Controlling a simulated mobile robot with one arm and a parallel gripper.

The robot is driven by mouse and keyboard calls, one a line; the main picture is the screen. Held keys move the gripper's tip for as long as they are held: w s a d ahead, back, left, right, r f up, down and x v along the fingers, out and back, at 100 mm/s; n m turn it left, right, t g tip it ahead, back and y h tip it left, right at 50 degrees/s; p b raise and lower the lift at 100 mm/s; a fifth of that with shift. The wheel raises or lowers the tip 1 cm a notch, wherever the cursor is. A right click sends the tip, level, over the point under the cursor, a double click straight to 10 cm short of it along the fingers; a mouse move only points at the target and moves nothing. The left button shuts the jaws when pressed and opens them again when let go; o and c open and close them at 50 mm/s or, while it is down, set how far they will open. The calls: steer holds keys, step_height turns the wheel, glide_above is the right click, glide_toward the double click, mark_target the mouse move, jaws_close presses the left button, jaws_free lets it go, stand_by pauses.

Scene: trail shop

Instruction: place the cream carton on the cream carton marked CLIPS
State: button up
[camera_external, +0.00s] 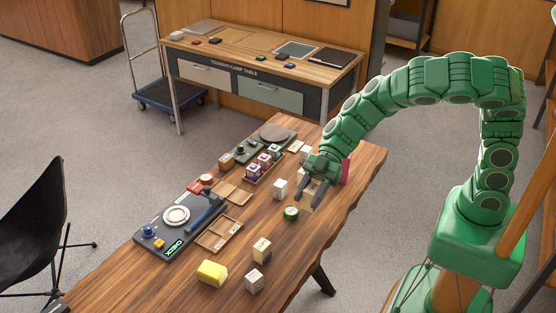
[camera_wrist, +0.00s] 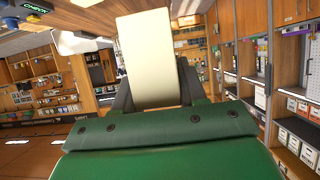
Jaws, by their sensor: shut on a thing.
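My gripper (camera_external: 308,200) is above the right part of the wooden table, its dark fingers pointing down toward the front. It is shut on a cream carton, which shows as a plain pale block (camera_wrist: 148,50) between the fingers in the wrist view. In the external view this carton (camera_external: 305,203) is partly hidden by the fingers. A cream carton with small dark print (camera_external: 262,250) stands near the table's front, apart from my gripper. The print is too small to read, so I cannot tell whether it says CLIPS.
A pale carton (camera_external: 254,281) and a yellow block (camera_external: 212,272) stand near the printed carton. A wooden divided tray (camera_external: 219,234) and a dark check board (camera_external: 180,228) lie left.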

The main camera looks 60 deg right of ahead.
steer(key=shift+s+a+r, duration=0.2)
steer(key=shift+s+a, duration=0.1)
steer(key=shift+a, duration=0.25)
steer(key=shift+w+a+f, duration=1.45)
steer(key=shift+w+f, duration=0.25)
steer(key=shift+w, duration=0.05)
steer(key=shift+w+a+f, duration=1.45)
steer(key=shift+w+f, duration=0.25)
steer(key=shift+w, duration=0.05)
steer(key=shift+w+a+f, duration=1.45)
steer(key=shift+w+f, duration=0.25)
steer(key=shift+w, duration=0.05)
steer(key=shift+f, duration=1.35)
steer(key=shift+f, duration=0.1)
steer(key=o, duration=1.1)
